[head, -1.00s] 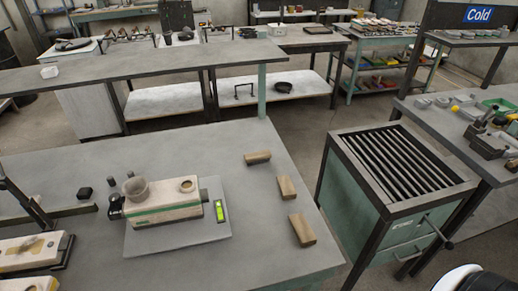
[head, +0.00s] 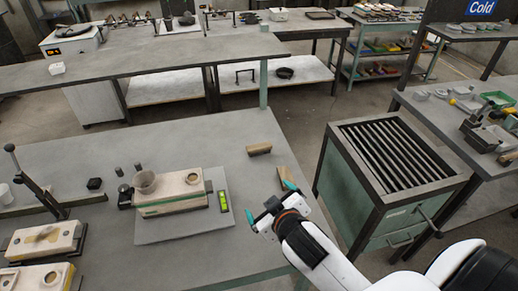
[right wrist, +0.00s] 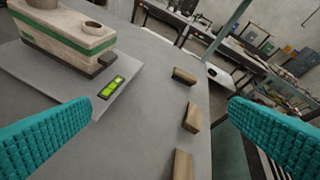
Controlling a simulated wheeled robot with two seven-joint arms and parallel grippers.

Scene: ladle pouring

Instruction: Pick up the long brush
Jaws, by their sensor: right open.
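Several brush-like wooden blocks lie on the grey table; I cannot tell for sure which is the long brush. The far block (head: 259,149) and the middle block (head: 286,176) show in the head view; a nearer one is hidden behind my right arm there. In the right wrist view the far block (right wrist: 184,75), middle block (right wrist: 191,117) and near block (right wrist: 182,164) lie in a row. My right gripper (head: 270,202) is open and empty above the table, its teal fingers spread wide in the right wrist view (right wrist: 160,108). My left gripper is out of view.
A mould block with a green stripe (head: 168,205) and a green level (head: 223,201) sit on a grey plate (head: 150,236) left of the gripper. A green slatted cabinet (head: 385,225) stands right of the table. The table beyond the blocks is clear.

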